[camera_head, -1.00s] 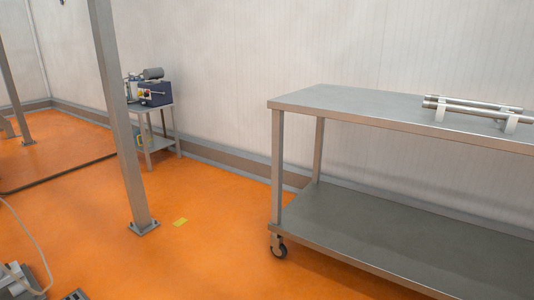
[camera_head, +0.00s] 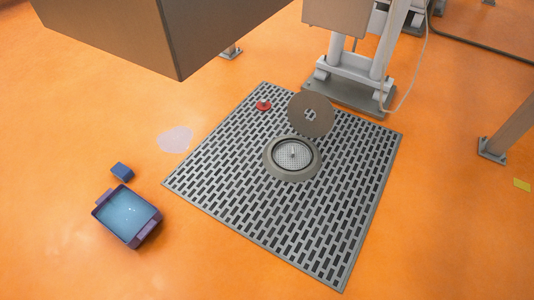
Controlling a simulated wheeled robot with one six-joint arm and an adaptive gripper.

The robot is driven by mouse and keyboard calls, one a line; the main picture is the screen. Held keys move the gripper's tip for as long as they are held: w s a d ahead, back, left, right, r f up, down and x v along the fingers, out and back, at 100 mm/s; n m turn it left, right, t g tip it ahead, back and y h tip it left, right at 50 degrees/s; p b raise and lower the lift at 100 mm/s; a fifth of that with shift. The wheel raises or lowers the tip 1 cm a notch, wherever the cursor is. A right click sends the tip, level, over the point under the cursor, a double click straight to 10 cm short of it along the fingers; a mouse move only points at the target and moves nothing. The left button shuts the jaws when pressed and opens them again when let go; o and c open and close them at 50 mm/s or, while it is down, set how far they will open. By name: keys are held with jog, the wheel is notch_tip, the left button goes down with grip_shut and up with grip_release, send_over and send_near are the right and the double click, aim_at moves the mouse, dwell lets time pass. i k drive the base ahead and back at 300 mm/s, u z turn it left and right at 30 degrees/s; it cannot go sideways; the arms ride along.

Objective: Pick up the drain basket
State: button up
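The drain basket (camera_head: 292,154) shows as a round, light mesh disc with a small knob at its middle. It sits inside the round grey drain ring (camera_head: 271,168) in the slotted floor grate. How deep the basket is cannot be seen. My gripper is not in view.
The grey grate (camera_head: 330,235) lies in the orange floor, with a small red object (camera_head: 263,106) on it. A blue tray (camera_head: 127,216), a blue block (camera_head: 122,171) and a pale patch (camera_head: 175,139) lie left. Metal machinery (camera_head: 355,75) stands behind; a dark box (camera_head: 170,35) overhangs upper left.

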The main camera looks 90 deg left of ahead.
aim_at(292, 154)
jog(key=u, duration=2)
jog(key=i, duration=1.9)
jog(key=u, duration=2.9)
